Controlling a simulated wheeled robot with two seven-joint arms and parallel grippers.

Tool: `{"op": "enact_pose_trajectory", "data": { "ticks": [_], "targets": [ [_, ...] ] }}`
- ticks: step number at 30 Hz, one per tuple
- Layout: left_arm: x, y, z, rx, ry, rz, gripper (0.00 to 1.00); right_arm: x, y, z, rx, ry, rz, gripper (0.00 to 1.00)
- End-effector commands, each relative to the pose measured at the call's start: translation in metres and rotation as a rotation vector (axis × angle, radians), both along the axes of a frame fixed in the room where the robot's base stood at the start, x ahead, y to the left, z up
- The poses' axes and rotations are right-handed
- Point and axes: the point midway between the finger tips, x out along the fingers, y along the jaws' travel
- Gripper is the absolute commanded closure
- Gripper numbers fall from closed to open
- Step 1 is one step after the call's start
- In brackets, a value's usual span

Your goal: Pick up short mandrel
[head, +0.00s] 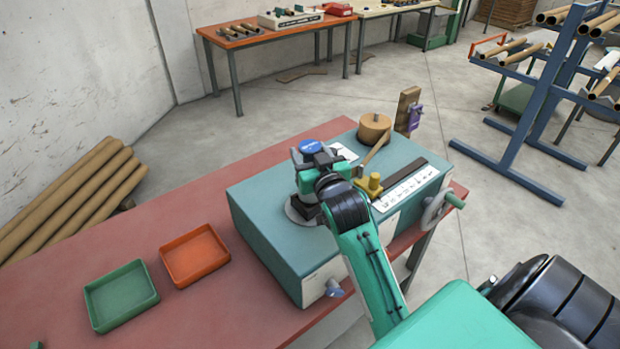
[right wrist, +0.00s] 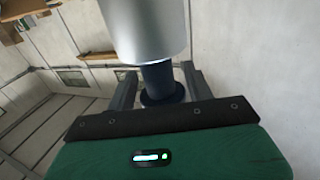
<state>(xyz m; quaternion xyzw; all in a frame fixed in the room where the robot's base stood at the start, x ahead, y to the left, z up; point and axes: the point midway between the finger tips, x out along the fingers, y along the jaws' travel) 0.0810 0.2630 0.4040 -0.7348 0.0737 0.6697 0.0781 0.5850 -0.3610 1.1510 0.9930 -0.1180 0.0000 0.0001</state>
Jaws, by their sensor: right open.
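My right gripper (head: 318,163) is over the left part of the teal winder box (head: 262,207), beside a round blue cap (head: 310,146). In the right wrist view the jaws (right wrist: 158,88) stand apart, one on each side of a dark blue neck (right wrist: 157,78). The neck joins a wide silver cylinder (right wrist: 145,25), which looks like the short mandrel. I cannot tell whether the fingers touch the neck. In the head view the arm and gripper hide most of the mandrel. My left gripper is not seen clearly in either view.
An orange tray (head: 226,258) and a green tray (head: 155,298) lie empty on the red bench (head: 215,318). A brown roll (head: 374,130), a yellow fitting (head: 369,185) and a handwheel (head: 436,207) are on the winder's right side. Cardboard tubes (head: 75,205) lean at the left.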

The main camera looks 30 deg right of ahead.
Motion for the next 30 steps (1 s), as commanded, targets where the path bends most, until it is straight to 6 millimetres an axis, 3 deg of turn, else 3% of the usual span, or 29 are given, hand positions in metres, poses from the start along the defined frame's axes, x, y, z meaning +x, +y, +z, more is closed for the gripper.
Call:
{"op": "enact_pose_trajectory", "data": {
  "ticks": [1, 6, 9, 22, 30],
  "targets": [
    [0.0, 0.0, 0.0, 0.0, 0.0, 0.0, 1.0, 0.0, 0.0, 0.0, 0.0, 0.0, 0.0, 0.52],
    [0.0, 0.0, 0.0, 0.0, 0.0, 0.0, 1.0, 0.0, 0.0, 0.0, 0.0, 0.0, 0.0, 0.85],
    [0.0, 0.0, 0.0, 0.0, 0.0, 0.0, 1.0, 0.0, 0.0, 0.0, 0.0, 0.0, 0.0, 1.0],
    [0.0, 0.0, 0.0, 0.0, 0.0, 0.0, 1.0, 0.0, 0.0, 0.004, -0.001, -0.004, 0.0, 1.0],
    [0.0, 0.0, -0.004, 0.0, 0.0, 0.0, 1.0, 0.0, 0.0, 0.034, -0.001, -0.009, 0.001, 1.0]
  ]
}}
